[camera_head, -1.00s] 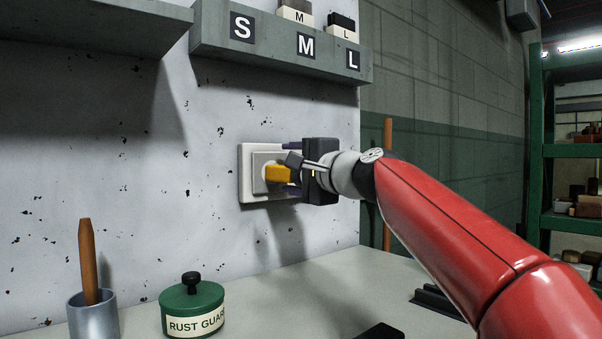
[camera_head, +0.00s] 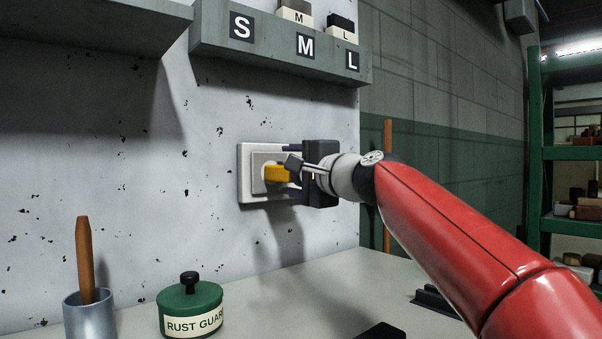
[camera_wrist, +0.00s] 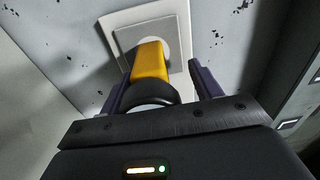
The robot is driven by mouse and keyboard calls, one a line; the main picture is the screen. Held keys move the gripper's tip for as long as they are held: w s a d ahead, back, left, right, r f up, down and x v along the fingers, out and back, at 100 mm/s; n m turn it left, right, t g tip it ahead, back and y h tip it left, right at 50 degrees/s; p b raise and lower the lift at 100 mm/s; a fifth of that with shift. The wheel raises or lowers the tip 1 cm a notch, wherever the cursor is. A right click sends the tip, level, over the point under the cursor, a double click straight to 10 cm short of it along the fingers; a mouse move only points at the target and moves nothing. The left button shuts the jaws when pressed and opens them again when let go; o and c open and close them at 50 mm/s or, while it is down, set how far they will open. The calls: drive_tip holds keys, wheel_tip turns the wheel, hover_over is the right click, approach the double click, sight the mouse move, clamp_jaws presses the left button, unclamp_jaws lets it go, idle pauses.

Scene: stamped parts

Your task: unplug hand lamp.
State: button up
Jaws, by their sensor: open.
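The yellow plug (camera_head: 277,173) of the hand lamp sits in the pale wall socket (camera_head: 246,190). In the wrist view the plug (camera_wrist: 150,62) stands against the round well of the socket plate (camera_wrist: 128,20), with a dark rounded part at its near end. My gripper (camera_head: 290,172) is at the socket, facing the wall. In the wrist view its two dark purple fingers (camera_wrist: 158,85) are apart, one on each side of the plug, with visible gaps. The lamp itself is not recognisable in these views.
A shelf (camera_head: 280,48) marked S, M, L juts out above the socket. Below on the bench (camera_head: 300,290) stand a green rust guard tin (camera_head: 190,305) and a metal cup (camera_head: 90,316) with a wooden handle. The wall left of the socket is clear.

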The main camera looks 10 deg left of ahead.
drive_tip(key=f, duration=0.1)
drive_tip(key=w+f, duration=0.1)
drive_tip(key=shift+a+f+g, duration=0.3)
drive_tip(key=shift+a+f, duration=0.05)
drive_tip(key=c, duration=1.3)
drive_tip(key=shift+s+a+f+b, duration=0.2)
drive_tip(key=shift+s+a+b, duration=0.2)
drive_tip(key=shift+b, duration=0.25)
drive_tip(key=shift+s+b, duration=0.35)
drive_tip(key=shift+s, duration=0.3)
clamp_jaws()
drive_tip(key=shift+s+d+g, duration=0.1)
drive_tip(key=shift+g, duration=0.2)
drive_tip(key=shift+d, duration=0.1)
drive_tip(key=shift+s+d+r+b, duration=0.15)
drive_tip(key=shift+s+d+b, duration=0.3)
drive_tip(key=shift+d, duration=0.3)
drive_tip(key=shift+s+d+r+b, duration=0.15)
drive_tip(key=shift+s+d+b, duration=0.25)
drive_tip(key=shift+d, duration=0.3)
drive_tip(key=shift+w, duration=0.1)
